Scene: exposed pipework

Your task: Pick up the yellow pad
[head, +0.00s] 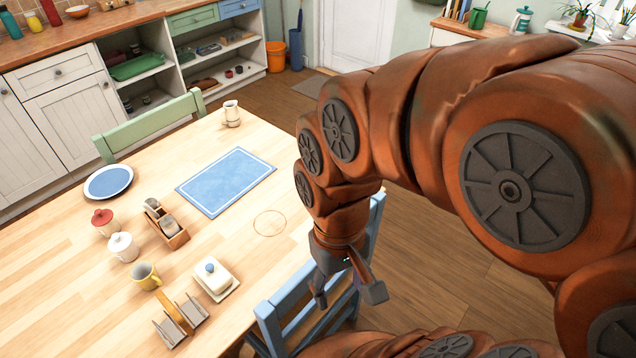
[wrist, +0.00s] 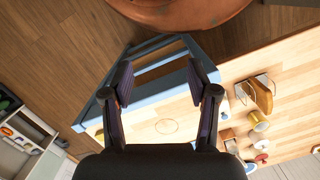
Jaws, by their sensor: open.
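The yellow thing that shows clearly is a mug (head: 146,276) on the wooden table (head: 60,290). My gripper (head: 347,293) is open and empty, pointing down beside the table's right edge, over a blue chair (head: 290,305). In the wrist view my gripper (wrist: 162,85) has its two fingers spread, with the blue chair (wrist: 155,92) between and behind them. A thin ring mark (head: 269,222) lies on the bare tabletop near my arm. My arm hides part of the floor and room on the right.
On the table are a blue mat (head: 227,181), a plate (head: 108,182), a jug (head: 232,114), red (head: 104,222) and white (head: 122,247) pots, a wooden caddy (head: 165,225), a butter dish (head: 215,280) and a rack (head: 180,318). A green chair (head: 150,128) stands behind.

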